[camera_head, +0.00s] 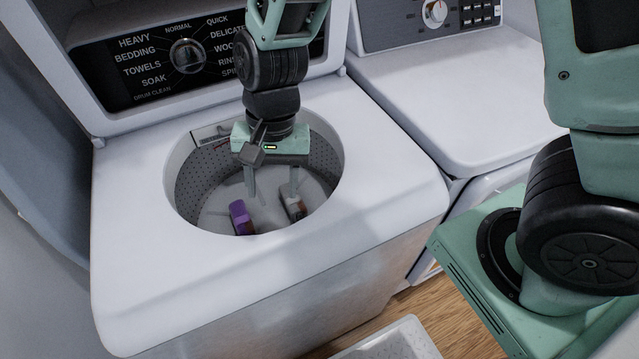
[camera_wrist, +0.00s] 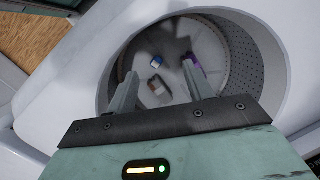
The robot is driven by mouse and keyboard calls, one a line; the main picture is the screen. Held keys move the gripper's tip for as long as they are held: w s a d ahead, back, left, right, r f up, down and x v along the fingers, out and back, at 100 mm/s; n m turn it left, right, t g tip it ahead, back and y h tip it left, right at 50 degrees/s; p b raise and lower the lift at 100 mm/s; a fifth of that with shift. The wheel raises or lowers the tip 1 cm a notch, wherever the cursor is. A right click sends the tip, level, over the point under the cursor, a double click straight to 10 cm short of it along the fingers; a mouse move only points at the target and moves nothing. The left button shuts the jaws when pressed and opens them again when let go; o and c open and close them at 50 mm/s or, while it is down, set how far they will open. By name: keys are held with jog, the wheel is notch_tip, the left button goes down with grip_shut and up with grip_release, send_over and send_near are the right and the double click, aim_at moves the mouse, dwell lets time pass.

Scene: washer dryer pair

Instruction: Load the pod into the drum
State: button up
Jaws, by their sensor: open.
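The washer drum (camera_head: 325,158) is open from the top, with a perforated wall. My gripper (camera_head: 272,193) points down inside its opening, fingers spread apart with nothing held. In the wrist view, a small blue and white piece (camera_wrist: 157,62), which looks like the pod, appears between the fingertips, apart from them, and seems to rest on the drum floor. I cannot make it out in the head view. A purple item (camera_head: 240,217) and a white and brown item (camera_head: 294,207) also lie in the drum. The wrist view shows the purple item (camera_wrist: 196,72) by one finger.
The drum's round rim and white washer top (camera_head: 130,240) surround my gripper. The control panel (camera_head: 150,60) stands behind. A second white machine (camera_head: 450,110) with a closed top is at right. A white perforated basket (camera_head: 400,340) sits on the wooden floor in front.

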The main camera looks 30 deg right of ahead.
jog(key=s+d+r+n+t+h, duration=0.1)
jog(key=s+d+r+n, duration=0.4)
jog(key=s+r+n, duration=0.5)
jog(key=s+n, duration=0.2)
jog(key=shift+s+r+t, duration=0.3)
jog(key=shift+r, duration=0.05)
dwell(0.4)
